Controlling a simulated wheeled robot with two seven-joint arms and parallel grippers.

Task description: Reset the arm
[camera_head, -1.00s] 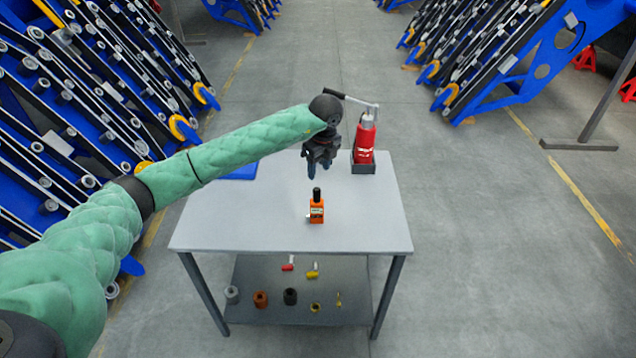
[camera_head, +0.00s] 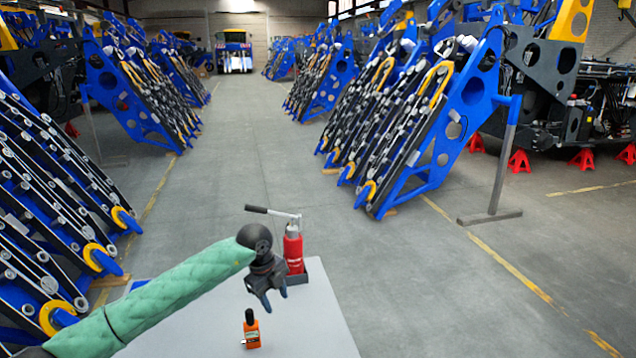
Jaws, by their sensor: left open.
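My left arm comes in from the lower left in a green padded sleeve. My left gripper (camera_head: 266,299) hangs at its end, fingers pointing down, open and empty above the grey table (camera_head: 310,335). An orange bottle-like item with a black top (camera_head: 251,330) stands upright on the table, just below and left of the gripper and apart from it. My right gripper is out of the view.
Blue harvester chassis racks (camera_head: 440,130) line both sides. The aisle (camera_head: 235,150) between them is clear.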

